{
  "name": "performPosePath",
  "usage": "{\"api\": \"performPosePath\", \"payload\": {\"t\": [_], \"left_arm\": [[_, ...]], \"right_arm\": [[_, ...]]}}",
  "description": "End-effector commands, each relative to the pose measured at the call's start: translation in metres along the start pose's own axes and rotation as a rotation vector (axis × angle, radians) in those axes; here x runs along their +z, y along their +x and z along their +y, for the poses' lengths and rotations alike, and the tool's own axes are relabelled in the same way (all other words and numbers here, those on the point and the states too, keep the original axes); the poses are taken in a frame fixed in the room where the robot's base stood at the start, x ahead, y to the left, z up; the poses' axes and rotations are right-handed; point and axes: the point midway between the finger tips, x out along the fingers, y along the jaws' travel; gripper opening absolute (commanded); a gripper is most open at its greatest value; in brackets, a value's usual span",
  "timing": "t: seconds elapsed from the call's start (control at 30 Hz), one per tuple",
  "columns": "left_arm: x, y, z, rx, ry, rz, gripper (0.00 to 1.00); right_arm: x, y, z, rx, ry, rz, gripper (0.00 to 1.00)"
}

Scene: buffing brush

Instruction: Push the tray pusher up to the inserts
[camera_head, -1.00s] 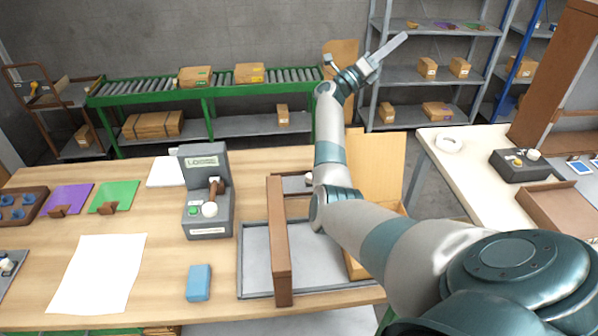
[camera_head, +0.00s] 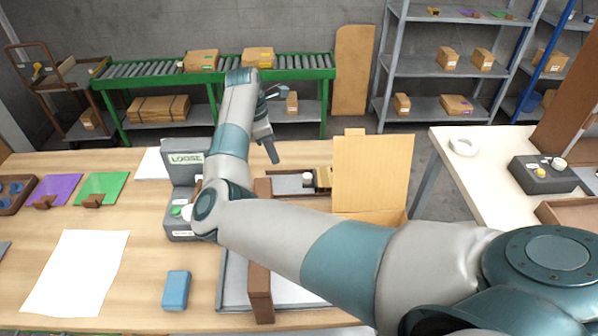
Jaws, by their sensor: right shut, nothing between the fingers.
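A brown upright bar (camera_head: 260,293), which looks like the tray pusher, stands across the grey metal tray (camera_head: 300,293) near its left side. My right arm crosses in front of the bar and hides its middle and much of the tray. My right gripper (camera_head: 272,155) is shut and empty, pointing down above the far side of the table, beyond the bar's far end and apart from it. I cannot make out any inserts; that part of the tray may be behind my arm. My left gripper is not in view.
A grey machine labelled LOOSE (camera_head: 186,165) stands left of the gripper, partly hidden by my arm. An open cardboard box (camera_head: 372,172) stands to the right. A blue block (camera_head: 176,290) and white paper (camera_head: 80,270) lie on the left of the table.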

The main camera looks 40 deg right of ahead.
Motion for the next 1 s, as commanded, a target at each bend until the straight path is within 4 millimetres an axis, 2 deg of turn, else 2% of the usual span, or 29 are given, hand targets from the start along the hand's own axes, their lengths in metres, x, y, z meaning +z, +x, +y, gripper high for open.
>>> {"api": "performPosePath", "payload": {"t": [0.47,0.67,1.0], "left_arm": [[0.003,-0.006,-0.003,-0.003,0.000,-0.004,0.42],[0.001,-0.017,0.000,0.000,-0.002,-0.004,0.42],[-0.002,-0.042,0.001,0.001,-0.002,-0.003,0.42]], "right_arm": [[0.003,0.008,0.001,0.000,-0.001,-0.007,0.00],[0.004,0.031,0.000,-0.002,-0.002,-0.008,0.00],[0.005,0.090,0.000,-0.003,-0.002,-0.009,0.00]]}}
